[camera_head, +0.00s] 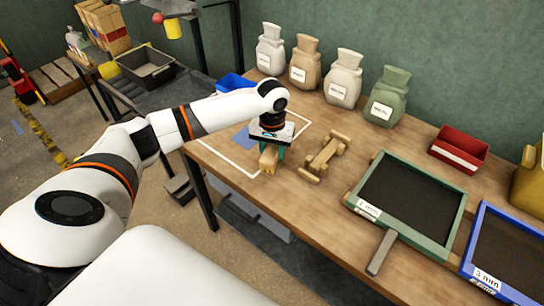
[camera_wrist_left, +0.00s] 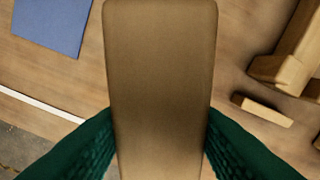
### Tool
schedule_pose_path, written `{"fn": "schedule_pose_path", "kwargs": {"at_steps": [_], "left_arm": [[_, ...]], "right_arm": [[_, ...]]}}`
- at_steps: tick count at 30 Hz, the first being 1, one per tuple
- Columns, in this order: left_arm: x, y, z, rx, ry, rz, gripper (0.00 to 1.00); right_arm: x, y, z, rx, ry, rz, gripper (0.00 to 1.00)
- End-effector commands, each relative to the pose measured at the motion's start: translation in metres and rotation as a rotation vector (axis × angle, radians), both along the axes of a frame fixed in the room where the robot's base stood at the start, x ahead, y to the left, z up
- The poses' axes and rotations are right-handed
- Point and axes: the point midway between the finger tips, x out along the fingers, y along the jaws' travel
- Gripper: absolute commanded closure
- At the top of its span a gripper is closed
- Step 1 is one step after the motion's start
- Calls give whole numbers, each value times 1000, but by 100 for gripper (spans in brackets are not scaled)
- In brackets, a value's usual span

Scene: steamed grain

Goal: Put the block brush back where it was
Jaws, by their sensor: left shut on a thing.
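The block brush (camera_head: 268,160) is a tan wooden block hanging below my left gripper (camera_head: 270,148). In the left wrist view its plain wooden top (camera_wrist_left: 160,75) fills the middle, between the green fingers of my left gripper (camera_wrist_left: 160,145), which is shut on it. Its underside is hidden, and I cannot tell if it touches the table. A wooden stand (camera_head: 325,157) with crossbars is just right of the brush, apart from it; part of it shows in the left wrist view (camera_wrist_left: 290,65). My right gripper is not in view.
A white outline and a blue patch (camera_head: 241,137) lie on the wooden table (camera_head: 226,158) around and left of the gripper. Several sacks (camera_head: 343,78) stand behind. A green-framed sieve (camera_head: 410,200), a blue-framed sieve (camera_head: 508,255) and a red bin (camera_head: 459,148) are to the right.

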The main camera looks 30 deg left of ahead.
Motion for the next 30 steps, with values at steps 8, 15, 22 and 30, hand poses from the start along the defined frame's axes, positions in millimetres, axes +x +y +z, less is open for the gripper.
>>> {"fn": "schedule_pose_path", "kwargs": {"at_steps": [8, 15, 22, 30], "left_arm": [[0, 0, -25, -1, -1, -1, 83], [0, 0, -26, 0, 0, 0, 83], [0, 0, -27, 0, 0, 0, 37], [0, 0, -26, 1, -2, -1, 37]], "right_arm": [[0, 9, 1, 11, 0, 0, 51], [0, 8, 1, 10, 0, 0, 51], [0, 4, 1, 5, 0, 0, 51], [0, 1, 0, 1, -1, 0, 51]]}}
